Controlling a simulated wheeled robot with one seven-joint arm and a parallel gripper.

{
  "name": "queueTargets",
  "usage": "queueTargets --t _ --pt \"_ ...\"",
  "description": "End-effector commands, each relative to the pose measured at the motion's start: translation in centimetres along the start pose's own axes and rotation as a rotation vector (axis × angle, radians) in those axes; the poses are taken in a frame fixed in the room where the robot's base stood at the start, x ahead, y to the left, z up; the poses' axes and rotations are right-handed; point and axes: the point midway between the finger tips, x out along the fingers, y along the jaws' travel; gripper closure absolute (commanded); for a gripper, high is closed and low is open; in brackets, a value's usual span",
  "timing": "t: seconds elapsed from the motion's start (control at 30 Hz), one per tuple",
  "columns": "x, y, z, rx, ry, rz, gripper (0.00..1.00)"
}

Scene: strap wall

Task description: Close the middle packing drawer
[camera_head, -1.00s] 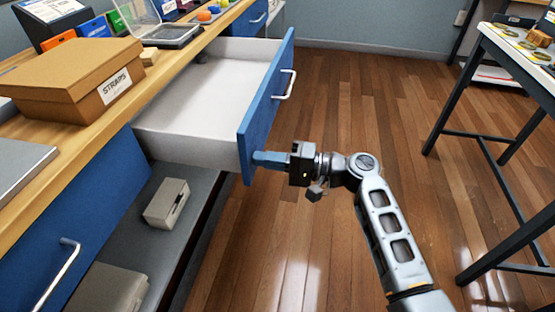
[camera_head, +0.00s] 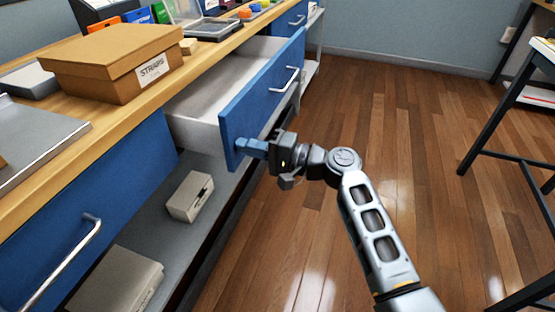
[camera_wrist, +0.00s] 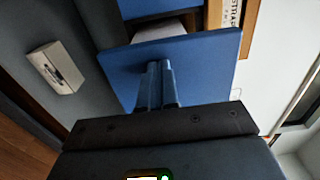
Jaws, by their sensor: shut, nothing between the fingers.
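The middle packing drawer (camera_head: 262,100) has a blue front with a silver bar handle (camera_head: 284,80) and a pale inside. It stands partly pulled out of the bench, and its inside looks empty where I see it. My gripper (camera_head: 243,147) is shut and empty, with its fingertips at the lower near part of the drawer front, below and left of the handle. In the wrist view the shut fingers (camera_wrist: 155,70) point at the blue drawer front (camera_wrist: 205,62) and appear to touch it. The contact itself is hard to see.
A cardboard box marked STRAPS (camera_head: 115,65) sits on the wooden bench top (camera_head: 120,122). A shut blue drawer (camera_head: 85,215) is at the near left. A small grey case (camera_head: 190,197) lies on the lower shelf. The wooden floor is open between bench and right table (camera_head: 530,90).

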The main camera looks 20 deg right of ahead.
Motion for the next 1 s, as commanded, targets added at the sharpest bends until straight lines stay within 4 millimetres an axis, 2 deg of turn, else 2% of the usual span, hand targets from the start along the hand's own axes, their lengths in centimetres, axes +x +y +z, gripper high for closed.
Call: queueTargets --t 0.03,0.2,0.5,0.7,1.0 --pt "1.7 0.5 0.1 -0.002 -0.006 0.000 1.00" --pt "6.3 0.5 0.1 -0.002 -0.005 -0.001 1.00" --pt "12.4 0.4 0.1 -0.001 -0.003 -0.001 1.00" --pt "14.5 0.3 0.0 0.000 -0.001 0.001 1.00" --pt "15.5 -0.1 0.0 -0.001 0.002 0.000 1.00"
